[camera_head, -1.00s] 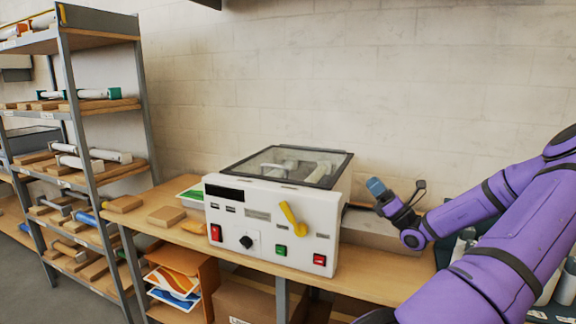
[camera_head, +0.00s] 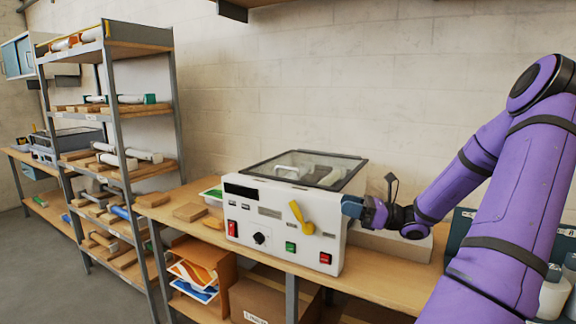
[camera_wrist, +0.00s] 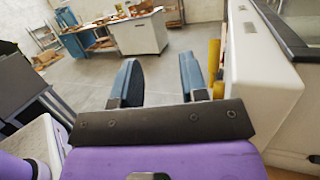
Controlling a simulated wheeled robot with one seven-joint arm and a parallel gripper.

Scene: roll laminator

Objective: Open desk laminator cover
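The desk laminator (camera_head: 275,232) is a white box on the wooden bench, with a yellow lever (camera_head: 299,217) on its front. Its dark-framed, see-through cover (camera_head: 306,170) lies closed on top, with white rollers visible beneath. My gripper (camera_head: 352,206) is at the right side of the laminator's front face, a little below the cover's height. In the wrist view my gripper (camera_wrist: 155,80) has its two blue fingers apart with nothing between them. There the laminator's white side (camera_wrist: 262,85) is close to the right, with the yellow lever (camera_wrist: 215,68) near the right finger.
A grey metal shelf (camera_head: 112,130) with rollers and wooden blocks stands to the left. Wooden blocks (camera_head: 190,211) lie on the bench left of the laminator. A grey low box (camera_head: 395,243) sits behind my gripper. White bottles (camera_head: 553,292) stand at the right.

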